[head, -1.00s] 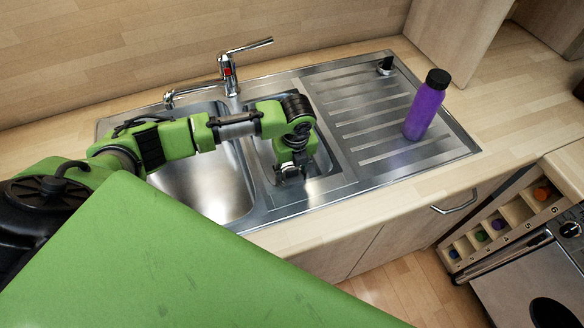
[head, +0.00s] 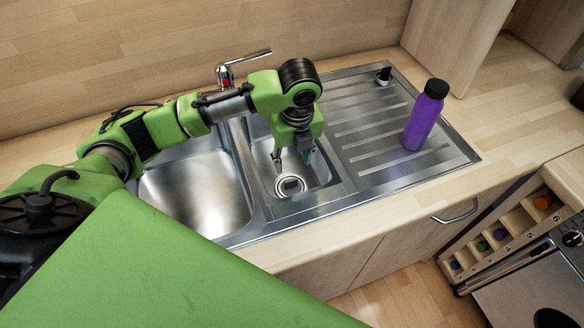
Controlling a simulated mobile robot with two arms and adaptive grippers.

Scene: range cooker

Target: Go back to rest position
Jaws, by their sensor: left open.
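My left gripper (head: 293,158) is open and points down above the small sink basin (head: 323,172). Its arm comes in from the left, across the large basin. Nothing shows between the fingers. A small dark square object (head: 292,185) lies at the bottom of the small basin, over the round drain, below the fingers and apart from them. My right gripper is not in view.
A purple bottle (head: 422,118) with a black cap stands upright on the ribbed drainboard (head: 365,139). The tap (head: 226,74) rises behind the basins, close to my left arm. The large basin (head: 200,200) looks empty. Numbered compartments with coloured balls (head: 482,245) are at the lower right.

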